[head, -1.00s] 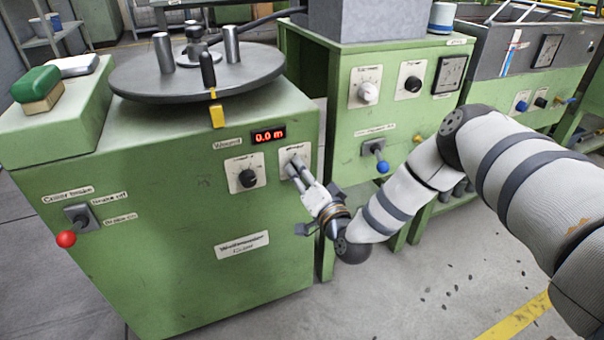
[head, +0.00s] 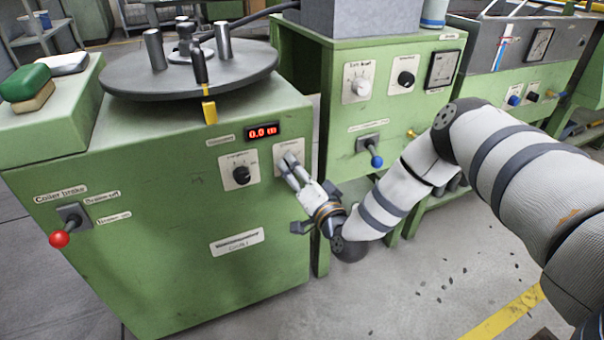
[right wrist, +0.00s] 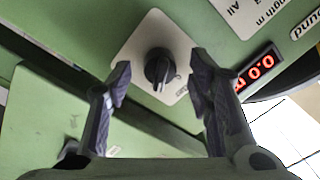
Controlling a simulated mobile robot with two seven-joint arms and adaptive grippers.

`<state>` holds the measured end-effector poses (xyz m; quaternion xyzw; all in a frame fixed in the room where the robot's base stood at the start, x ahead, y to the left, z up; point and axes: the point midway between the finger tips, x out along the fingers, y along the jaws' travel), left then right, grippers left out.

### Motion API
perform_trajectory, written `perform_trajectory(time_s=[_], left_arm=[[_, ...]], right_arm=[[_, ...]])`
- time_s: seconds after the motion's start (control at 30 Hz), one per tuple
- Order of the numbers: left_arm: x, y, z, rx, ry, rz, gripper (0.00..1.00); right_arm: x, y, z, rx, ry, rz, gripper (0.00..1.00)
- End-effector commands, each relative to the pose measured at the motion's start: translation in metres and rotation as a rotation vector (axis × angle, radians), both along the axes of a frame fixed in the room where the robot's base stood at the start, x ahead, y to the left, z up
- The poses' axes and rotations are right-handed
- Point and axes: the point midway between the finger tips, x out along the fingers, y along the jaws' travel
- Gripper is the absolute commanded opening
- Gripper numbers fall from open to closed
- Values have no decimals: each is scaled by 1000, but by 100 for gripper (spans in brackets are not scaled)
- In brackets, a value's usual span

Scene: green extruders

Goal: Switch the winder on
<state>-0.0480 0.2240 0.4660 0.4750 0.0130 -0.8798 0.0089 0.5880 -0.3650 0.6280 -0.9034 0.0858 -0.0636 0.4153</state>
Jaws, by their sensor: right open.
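The winder is a green cabinet (head: 150,230) with a round grey turntable (head: 190,75) on top. A red display (head: 263,131) on its front reads 0.0 m. A black rotary knob (head: 241,175) on a white plate sits below the display. A second white plate to its right is partly covered by my right gripper (head: 292,166). In the right wrist view, a black rotary knob (right wrist: 159,67) on a white plate lies between the spread fingers of that gripper (right wrist: 161,88). The fingers are open on either side of the knob, apart from it. My left gripper is not in view.
A coiler brake lever with a red ball (head: 59,239) is on the winder's left front. A neighbouring green cabinet (head: 340,110) has knobs, a gauge and a blue-ended lever (head: 376,161).

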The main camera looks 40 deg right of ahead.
Motion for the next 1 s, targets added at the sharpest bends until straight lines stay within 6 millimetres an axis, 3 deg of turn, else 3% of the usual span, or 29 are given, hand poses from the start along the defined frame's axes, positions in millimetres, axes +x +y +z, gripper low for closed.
perform_trajectory(time_s=[0.3,0.43,0.6,1.0], left_arm=[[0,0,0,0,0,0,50],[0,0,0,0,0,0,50],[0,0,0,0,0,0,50],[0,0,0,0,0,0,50]], right_arm=[[-79,17,-5,3,4,0,47],[-101,22,-5,1,2,0,47],[-112,23,-5,1,0,-1,47],[-112,26,-8,0,13,5,47]])
